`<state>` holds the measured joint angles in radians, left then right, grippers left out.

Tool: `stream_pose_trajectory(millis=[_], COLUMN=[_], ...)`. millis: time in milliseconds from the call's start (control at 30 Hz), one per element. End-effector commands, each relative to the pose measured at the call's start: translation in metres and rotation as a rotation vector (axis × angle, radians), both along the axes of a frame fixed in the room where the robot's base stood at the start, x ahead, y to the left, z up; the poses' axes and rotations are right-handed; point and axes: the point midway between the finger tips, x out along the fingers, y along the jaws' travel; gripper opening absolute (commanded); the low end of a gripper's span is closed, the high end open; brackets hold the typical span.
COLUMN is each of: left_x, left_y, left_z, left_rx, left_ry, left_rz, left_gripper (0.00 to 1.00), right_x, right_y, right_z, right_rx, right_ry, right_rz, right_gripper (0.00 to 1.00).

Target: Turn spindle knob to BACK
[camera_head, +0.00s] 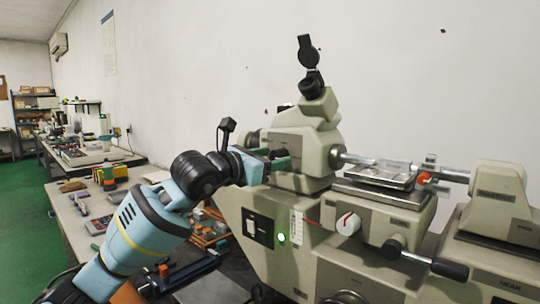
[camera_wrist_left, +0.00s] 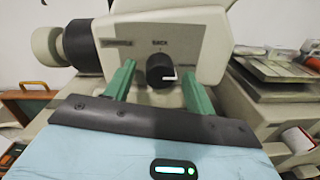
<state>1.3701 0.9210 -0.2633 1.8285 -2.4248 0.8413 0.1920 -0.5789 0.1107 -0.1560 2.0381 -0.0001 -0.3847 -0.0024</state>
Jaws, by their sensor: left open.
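The spindle knob (camera_wrist_left: 160,69) is a black round knob on the grey-beige panel of the machine (camera_head: 300,150) in the left wrist view. The word BACK is printed above it, and a white mark on the knob points to the right. My left gripper (camera_wrist_left: 158,85) is open, with one green finger on each side of the knob. A gap shows between each finger and the knob. In the head view my left gripper (camera_head: 268,158) is at the machine's upper housing, and the knob is hard to make out there. My right gripper is not in view.
A white dial knob (camera_head: 348,223), a green lamp (camera_head: 281,238) and a black-ended lever (camera_head: 430,262) are on the machine's front. A metal stage (camera_head: 380,175) is right of the housing. A bench (camera_head: 75,215) with tools stands at left; green floor lies beyond.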

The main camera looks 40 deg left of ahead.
Motion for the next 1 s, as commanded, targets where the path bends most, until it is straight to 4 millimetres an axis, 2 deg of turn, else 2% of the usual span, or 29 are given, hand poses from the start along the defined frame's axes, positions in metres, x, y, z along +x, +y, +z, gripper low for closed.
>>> stream_pose_trajectory(millis=[300,633,1000], left_x=[0.0026,0.0024,0.0026], left_y=[-0.0006,-0.0005,-0.0011], left_z=[-0.0007,-0.0005,-0.0011], left_rx=[0.001,0.001,-0.065], left_ry=[0.001,0.001,0.006], left_rz=[0.000,0.000,-0.002], left_gripper=[0.54,0.10,0.10], right_x=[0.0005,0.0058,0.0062], right_y=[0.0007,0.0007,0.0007], right_z=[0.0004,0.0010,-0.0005], right_rx=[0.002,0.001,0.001], right_ry=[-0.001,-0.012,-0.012], right_rz=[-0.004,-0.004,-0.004], right_gripper=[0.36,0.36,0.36])
